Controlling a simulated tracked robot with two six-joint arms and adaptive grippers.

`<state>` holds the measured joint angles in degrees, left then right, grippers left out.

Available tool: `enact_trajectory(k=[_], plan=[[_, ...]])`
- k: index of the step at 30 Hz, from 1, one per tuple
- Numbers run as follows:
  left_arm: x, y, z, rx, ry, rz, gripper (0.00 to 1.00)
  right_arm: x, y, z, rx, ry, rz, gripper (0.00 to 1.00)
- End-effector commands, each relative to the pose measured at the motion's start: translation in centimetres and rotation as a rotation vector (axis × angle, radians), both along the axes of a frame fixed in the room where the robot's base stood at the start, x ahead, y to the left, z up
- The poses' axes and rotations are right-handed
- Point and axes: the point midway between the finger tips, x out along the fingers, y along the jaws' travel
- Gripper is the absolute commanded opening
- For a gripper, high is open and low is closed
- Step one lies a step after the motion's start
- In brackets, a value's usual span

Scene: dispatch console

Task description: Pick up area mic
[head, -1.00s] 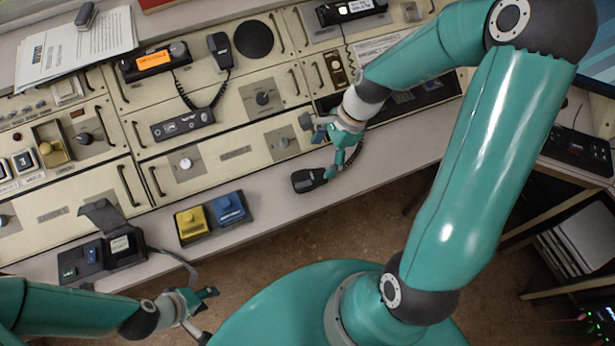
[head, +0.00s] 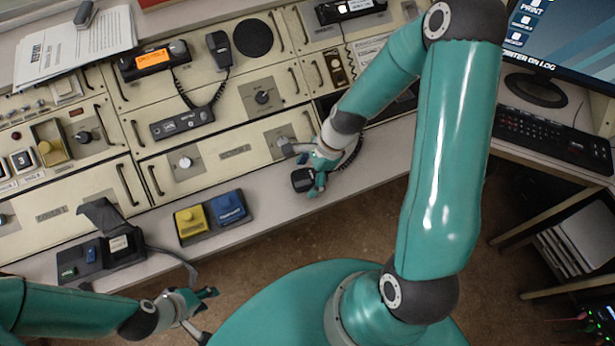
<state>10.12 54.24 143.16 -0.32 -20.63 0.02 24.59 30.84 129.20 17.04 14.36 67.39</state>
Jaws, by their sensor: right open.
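A black hand mic (head: 301,181) lies on the light desk ledge, its coiled cord (head: 353,153) running up to the right toward the console. My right gripper (head: 305,168) is open over the mic, with one finger on its far side and the other at its right; the hand hides part of it, and I cannot tell whether they touch. Another black mic (head: 219,46) with a coiled cord sits higher on the console. My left gripper (head: 209,315) is open and empty at the lower left, in front of the ledge.
A yellow and a blue pedal-like switch (head: 212,216) stand on the ledge left of the mic. A black box with a raised lid (head: 103,247) is further left. Console knobs and handles rise behind. A monitor and keyboard (head: 552,138) are at right. The ledge right of the mic is clear.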

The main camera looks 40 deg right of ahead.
Motion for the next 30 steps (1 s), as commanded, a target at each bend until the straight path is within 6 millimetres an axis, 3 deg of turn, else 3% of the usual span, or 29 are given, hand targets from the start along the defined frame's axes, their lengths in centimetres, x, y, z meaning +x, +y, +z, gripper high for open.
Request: enact_trajectory(k=[2,12,15,23,30], plan=[[0.0,0.0,0.0,0.0,0.0,0.0,0.4,0.0,0.0,0.0,0.0,0.0,0.0,0.86],[0.0,0.0,0.0,0.0,0.0,0.0,0.4,0.0,0.0,0.1,0.0,0.0,0.0,0.29],[0.0,0.0,0.0,0.0,0.0,0.0,0.4,0.0,0.0,0.1,0.0,0.0,0.0,0.17],[0.0,0.0,0.1,0.0,0.0,0.0,0.4,0.0,0.0,0.2,0.0,0.0,0.001,0.17],[0.0,0.0,0.5,0.0,0.0,0.0,0.4,0.1,0.0,1.8,0.0,-0.004,0.001,0.17]])
